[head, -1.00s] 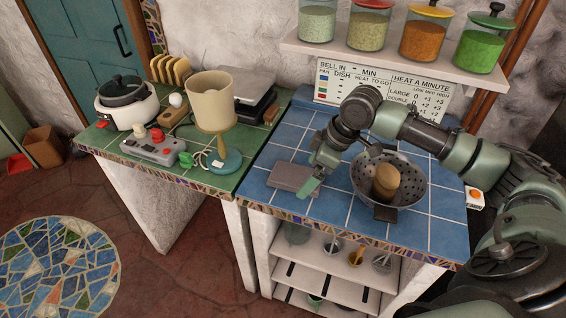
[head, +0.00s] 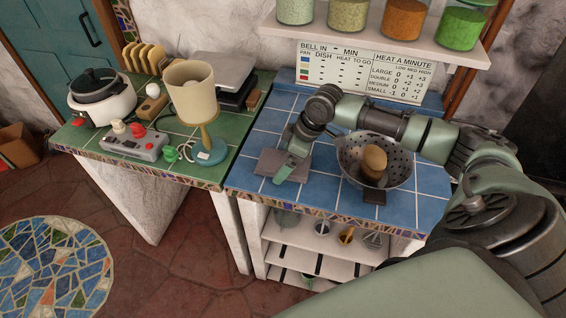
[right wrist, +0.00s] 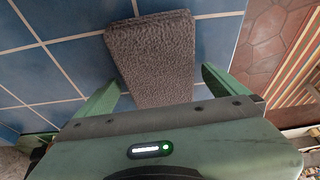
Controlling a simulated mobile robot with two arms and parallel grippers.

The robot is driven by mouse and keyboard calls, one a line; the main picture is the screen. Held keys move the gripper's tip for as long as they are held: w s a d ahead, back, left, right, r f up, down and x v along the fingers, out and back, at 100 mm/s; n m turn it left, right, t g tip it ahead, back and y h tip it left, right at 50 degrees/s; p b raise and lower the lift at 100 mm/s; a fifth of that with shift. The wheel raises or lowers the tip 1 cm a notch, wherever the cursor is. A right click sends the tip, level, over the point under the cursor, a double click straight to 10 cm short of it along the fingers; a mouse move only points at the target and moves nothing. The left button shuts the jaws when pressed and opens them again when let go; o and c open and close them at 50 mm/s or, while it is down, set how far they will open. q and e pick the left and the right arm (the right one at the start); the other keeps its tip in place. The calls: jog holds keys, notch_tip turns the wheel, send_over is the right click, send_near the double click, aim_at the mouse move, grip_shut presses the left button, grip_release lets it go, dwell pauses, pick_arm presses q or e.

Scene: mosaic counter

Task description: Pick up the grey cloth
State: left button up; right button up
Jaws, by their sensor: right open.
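The grey cloth (head: 268,161) lies folded flat on the blue tiled counter, near its front left edge. In the right wrist view the cloth (right wrist: 152,52) lies ahead of and between my open fingers. My right gripper (head: 286,172) is over the right part of the cloth in the head view and hides some of it. In the right wrist view its two green fingers (right wrist: 158,98) are spread apart, with nothing clamped between them. I cannot tell the exact height of the fingertips above the cloth. My left gripper is not in view.
A metal colander (head: 395,172) with a wooden object (head: 373,162) stands right of the cloth. A lamp (head: 196,97) and a grey controller (head: 136,146) stand on the green counter to the left. Open shelves (head: 318,250) are below the blue counter.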

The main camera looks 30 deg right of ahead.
jog(key=c, duration=1.4)
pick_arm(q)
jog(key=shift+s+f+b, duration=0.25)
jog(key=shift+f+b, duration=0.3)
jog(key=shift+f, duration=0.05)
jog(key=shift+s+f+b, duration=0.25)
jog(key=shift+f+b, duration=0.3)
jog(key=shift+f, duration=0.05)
pick_arm(e)
notch_tip(320, 180, up, 20)
